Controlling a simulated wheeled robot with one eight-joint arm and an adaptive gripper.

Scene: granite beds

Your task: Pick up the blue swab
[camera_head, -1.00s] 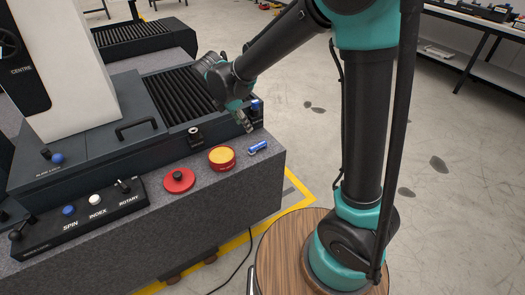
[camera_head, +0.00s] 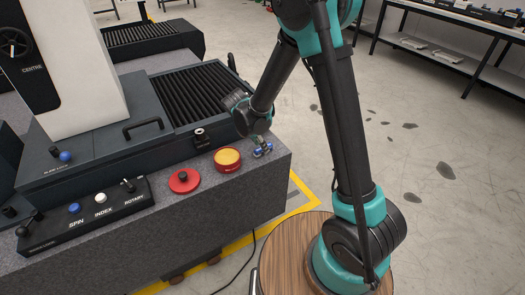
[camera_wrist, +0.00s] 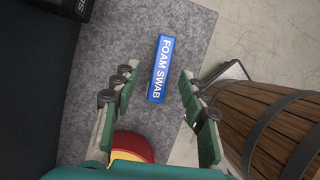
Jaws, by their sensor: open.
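The blue swab (camera_wrist: 161,68) lies flat on the grey granite bed (camera_wrist: 200,25) in the wrist view, its label reading FOAM SWAB. My gripper (camera_wrist: 157,88) is open, with one green finger on each side of the swab in the picture and nothing between them held. In the head view the swab (camera_head: 263,150) is a small blue piece near the granite's right corner, partly hidden by my gripper (camera_head: 262,147), which is above or around it. I cannot tell the exact height between fingers and swab.
A red and yellow round tin (camera_head: 228,158) stands just left of the swab, and also shows in the wrist view (camera_wrist: 134,146). The granite's edge lies close to the swab's right.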

